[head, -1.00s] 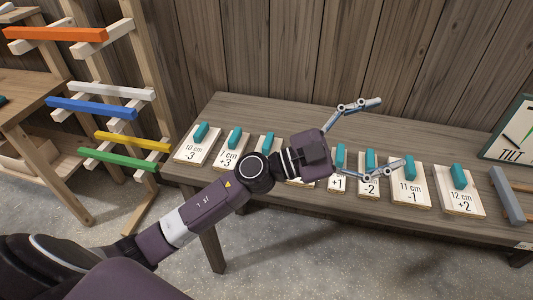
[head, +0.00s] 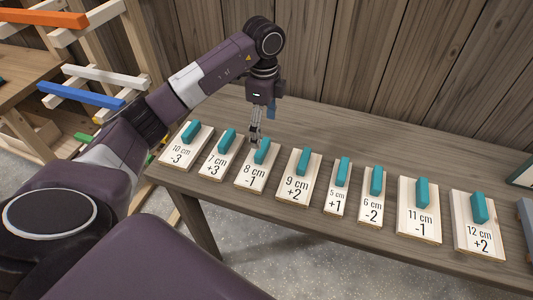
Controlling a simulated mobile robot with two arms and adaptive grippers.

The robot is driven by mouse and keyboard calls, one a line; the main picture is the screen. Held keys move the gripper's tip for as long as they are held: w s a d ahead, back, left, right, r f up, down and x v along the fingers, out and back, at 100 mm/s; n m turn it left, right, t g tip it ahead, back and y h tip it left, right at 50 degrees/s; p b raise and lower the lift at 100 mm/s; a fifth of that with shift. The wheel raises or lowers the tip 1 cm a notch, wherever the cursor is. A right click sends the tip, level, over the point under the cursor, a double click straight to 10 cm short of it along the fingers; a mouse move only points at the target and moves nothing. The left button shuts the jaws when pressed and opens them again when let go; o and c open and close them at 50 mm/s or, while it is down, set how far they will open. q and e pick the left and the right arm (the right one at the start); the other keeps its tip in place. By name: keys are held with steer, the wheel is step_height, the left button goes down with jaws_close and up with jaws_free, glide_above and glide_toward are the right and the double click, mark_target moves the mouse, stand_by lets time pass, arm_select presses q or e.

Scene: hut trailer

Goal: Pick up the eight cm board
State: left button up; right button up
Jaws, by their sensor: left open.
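The eight cm board (head: 249,176) is a pale board marked "8 cm -1" with a teal block handle (head: 263,151) on its upper part. It lies on the wooden bench, third from the left in the row. My left gripper (head: 255,139) points down just behind and beside the teal handle, on its upper left. It is open and holds nothing. I cannot tell whether a finger touches the handle. My right gripper is not in view.
The bench (head: 300,226) carries several similar boards in a row. The 7 cm board (head: 220,157) lies close on the left and the 9 cm board (head: 292,184) on the right. A wooden rack with coloured bars (head: 80,95) stands at the left. A plank wall (head: 370,50) rises behind.

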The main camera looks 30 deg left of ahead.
mark_target(263, 146)
arm_select(q)
steer(key=f, duration=0.1)
steer(key=s+f+p, duration=0.1)
steer(key=f+p, duration=0.1)
steer(key=shift+s+d+f, duration=0.1)
steer(key=shift+s+f, duration=0.25)
steer(key=shift+s, duration=0.05)
steer(key=f, duration=0.2)
steer(key=shift+w+f+p, duration=0.25)
steer(key=shift+f+p, duration=0.05)
steer(key=shift+p, duration=0.05)
steer(key=shift+f, duration=0.25)
steer(key=c, duration=1.1)
steer(key=shift+c, duration=1.2)
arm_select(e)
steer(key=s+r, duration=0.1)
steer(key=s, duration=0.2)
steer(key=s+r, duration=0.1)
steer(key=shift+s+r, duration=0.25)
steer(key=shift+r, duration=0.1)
